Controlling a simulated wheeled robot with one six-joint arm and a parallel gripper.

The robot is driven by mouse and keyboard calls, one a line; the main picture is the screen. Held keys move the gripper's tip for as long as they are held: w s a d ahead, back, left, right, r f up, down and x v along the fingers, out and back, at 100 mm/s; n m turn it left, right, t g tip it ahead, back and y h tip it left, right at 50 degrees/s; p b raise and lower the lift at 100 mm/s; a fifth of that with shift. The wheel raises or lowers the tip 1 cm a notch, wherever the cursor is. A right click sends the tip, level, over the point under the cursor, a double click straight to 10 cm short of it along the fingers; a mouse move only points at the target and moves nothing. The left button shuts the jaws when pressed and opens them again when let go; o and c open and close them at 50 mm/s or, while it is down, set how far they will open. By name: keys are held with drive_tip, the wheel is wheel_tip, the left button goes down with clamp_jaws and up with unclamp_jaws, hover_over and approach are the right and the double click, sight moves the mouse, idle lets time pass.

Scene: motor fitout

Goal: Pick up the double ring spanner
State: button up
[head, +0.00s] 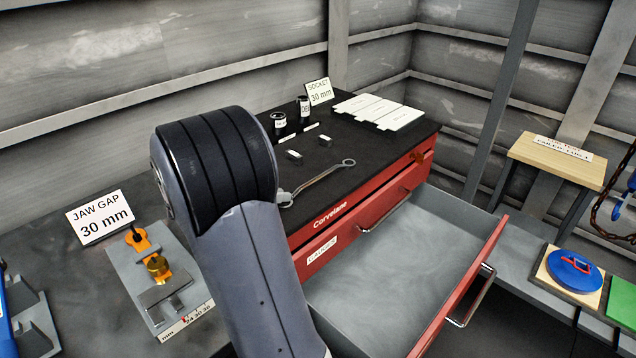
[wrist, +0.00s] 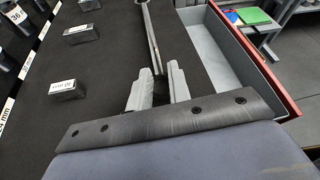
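The double ring spanner (head: 318,181) lies on the black top of the red tool cabinet, near its front edge, with a ring at its far right end. Its near left end is by my arm and partly hidden. In the wrist view the spanner's shaft (wrist: 152,35) runs away from my gripper (wrist: 160,68). My gripper's two pale fingers are apart, with the shaft's near part in line with the gap between them. I cannot tell whether the fingers touch it.
The open drawer (head: 400,262) juts out below the cabinet top (head: 375,148). Small metal blocks (wrist: 67,90), black sockets (head: 279,121) and white cards (head: 380,110) are on the top. A jaw gap gauge (head: 160,282) stands on the bench at left.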

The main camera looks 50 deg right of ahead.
sight(295, 192)
drive_tip(key=x, duration=0.5)
drive_tip(key=shift+w+d, duration=0.25)
drive_tip(key=shift+c, duration=0.6)
clamp_jaws()
